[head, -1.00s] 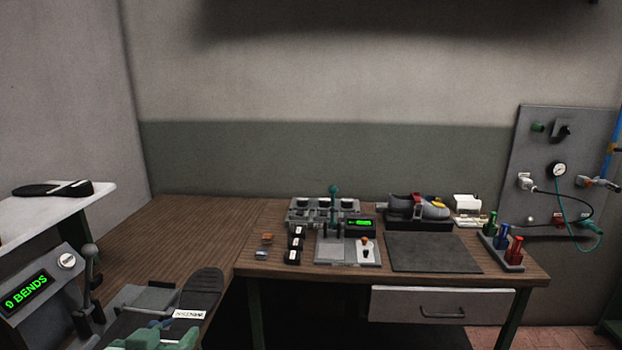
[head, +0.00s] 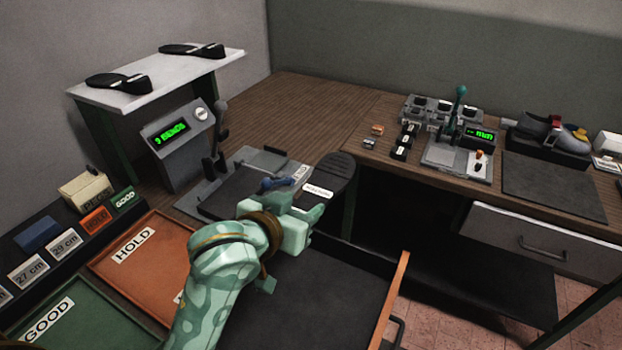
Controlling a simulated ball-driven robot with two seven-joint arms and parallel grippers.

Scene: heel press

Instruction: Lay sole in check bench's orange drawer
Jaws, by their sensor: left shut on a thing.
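A black sole (head: 337,172) with a white label lies at the bend tester (head: 262,160), its rounded toe pointing right. My left gripper (head: 290,200) comes from below and is shut on the sole's near edge; its hand hides part of the sole. I cannot tell whether the sole still rests on the tester. A pulled-out drawer with an orange front edge (head: 396,296) and dark floor (head: 330,305) lies below and right of the gripper. It looks empty where I see it. My arm covers its left part. My right gripper is out of view.
Left of my arm are an orange HOLD tray (head: 150,232), a green GOOD tray (head: 75,318) and a rack of size blocks (head: 65,245). Two more black soles (head: 118,84) lie on a white shelf (head: 160,80). A bench with a closed grey drawer (head: 540,240) stands right.

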